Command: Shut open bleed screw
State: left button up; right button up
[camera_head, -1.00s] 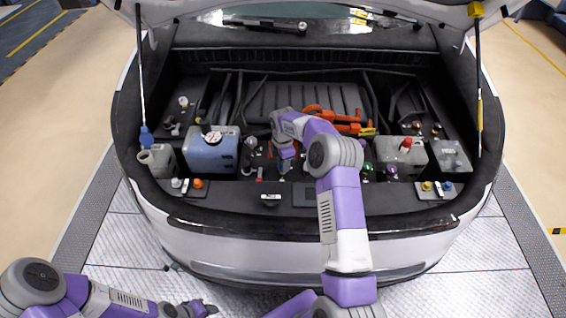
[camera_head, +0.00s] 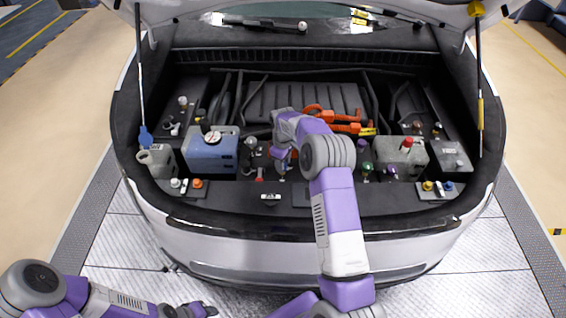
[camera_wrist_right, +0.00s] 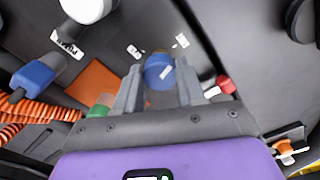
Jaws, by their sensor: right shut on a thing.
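In the right wrist view a round blue knob (camera_wrist_right: 158,72) with a white mark on top sits between the fingers of my right gripper (camera_wrist_right: 157,88). It appears to be the bleed screw, with a brassy edge just behind it. The gripper is shut on it. In the head view my right gripper (camera_head: 282,172) reaches down into the front of the engine bay, and my own wrist hides the knob there. My left gripper (camera_head: 207,311) is low at the bottom edge, outside the car, and whether it is open cannot be made out.
A blue coolant tank (camera_head: 211,152) stands left of my right gripper. A grey reservoir with a red cap (camera_head: 407,143) stands to the right. Orange cables (camera_head: 338,121) lie behind. Close by in the wrist view are a red knob (camera_wrist_right: 226,84) and a green one (camera_wrist_right: 101,105).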

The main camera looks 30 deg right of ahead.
jog(key=shift+m, duration=1.6)
jog(key=o, duration=1)
jog(key=shift+o, duration=0.2)
notch_tip(320, 180, up, 8)
jog(key=shift+f+p, duration=0.2)
jog(key=shift+p, duration=0.15)
